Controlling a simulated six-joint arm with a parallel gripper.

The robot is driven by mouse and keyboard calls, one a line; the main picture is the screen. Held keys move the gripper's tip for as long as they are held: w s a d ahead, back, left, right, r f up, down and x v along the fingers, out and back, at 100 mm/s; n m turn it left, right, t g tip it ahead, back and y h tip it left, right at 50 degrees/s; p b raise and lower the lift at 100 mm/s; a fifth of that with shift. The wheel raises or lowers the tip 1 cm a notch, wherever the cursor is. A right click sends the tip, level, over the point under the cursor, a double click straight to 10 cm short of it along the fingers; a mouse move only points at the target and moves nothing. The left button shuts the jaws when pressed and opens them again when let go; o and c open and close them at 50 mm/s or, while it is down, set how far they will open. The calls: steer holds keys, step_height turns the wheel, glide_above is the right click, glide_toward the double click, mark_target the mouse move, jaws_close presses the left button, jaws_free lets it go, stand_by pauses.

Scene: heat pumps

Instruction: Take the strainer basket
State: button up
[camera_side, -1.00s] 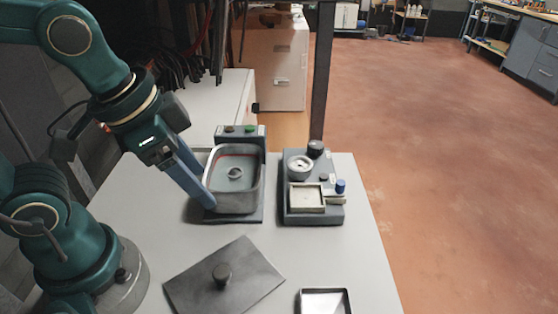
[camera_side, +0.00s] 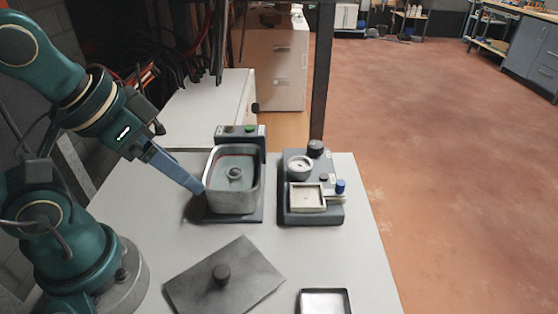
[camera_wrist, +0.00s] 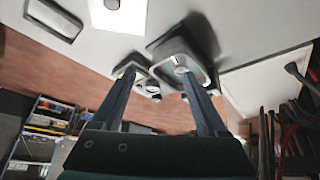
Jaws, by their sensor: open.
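A grey open tank (camera_side: 211,187) stands on a dark base on the table, and it also shows in the wrist view (camera_wrist: 205,76). A small round piece (camera_side: 235,174) sits inside it near the middle. I cannot tell whether this piece is the strainer basket. My gripper (camera_side: 199,190) is tilted, with its fingertips beside the tank's left wall in the side view; I cannot tell if they touch it. In the wrist view my gripper (camera_wrist: 157,82) is open and nothing is between its fingers.
A dark fixture (camera_side: 312,218) with a round white cup (camera_side: 300,165), a square white tray (camera_side: 307,198) and a blue knob (camera_side: 340,186) stands right of the tank. A grey lid with a knob (camera_side: 245,258) lies in front. A shallow tray (camera_side: 325,302) is at the front edge.

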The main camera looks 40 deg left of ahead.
steer(key=m+g, duration=0.2)
steer(key=g, duration=0.2)
glide_above(235, 172)
steer(key=d, duration=0.2)
step_height(235, 172, down, 2)
steer(key=shift+n+g, duration=0.5)
steer(key=shift+g, duration=0.2)
steer(key=f, duration=0.2)
steer(key=a+f, duration=0.1)
steer(key=f, duration=0.1)
steer(key=a+f, duration=0.1)
steer(key=shift+w+f, duration=0.15)
steer(key=shift+f, duration=3.05)
